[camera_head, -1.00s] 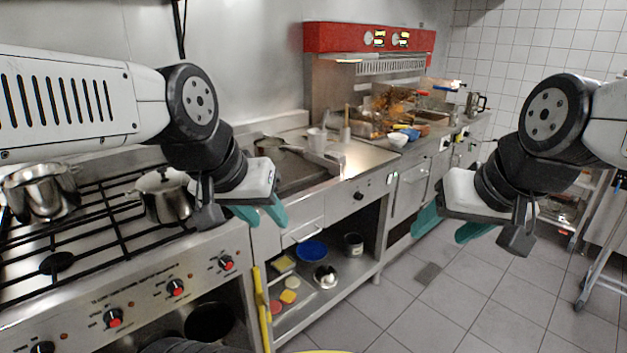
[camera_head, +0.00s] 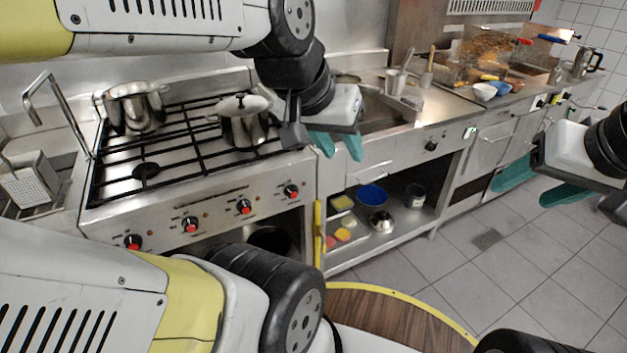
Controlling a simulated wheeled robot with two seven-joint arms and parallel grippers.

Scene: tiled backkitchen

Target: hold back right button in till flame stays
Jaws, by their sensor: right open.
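The gas stove (camera_head: 255,185) stands at the left, with a row of several red-capped black knobs on its front: the rightmost knob (camera_head: 291,191), then another knob (camera_head: 244,207), another (camera_head: 190,225) and the leftmost (camera_head: 133,242). Which one serves the back right burner cannot be read. No flame is visible on the grate (camera_head: 185,150). My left gripper (camera_head: 337,146) hangs past the stove's right end, above and right of the rightmost knob, its teal fingers apart and empty. My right gripper (camera_head: 535,187) is far right over the floor, open and empty. Neither touches a knob.
A pot (camera_head: 135,108) stands at the back left of the stove and a lidded pot (camera_head: 244,125) at the back right. A counter with a sink and an open shelf (camera_head: 400,222) adjoins on the right. A basket (camera_head: 32,183) sits left. Tiled floor (camera_head: 500,265) lies clear at right.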

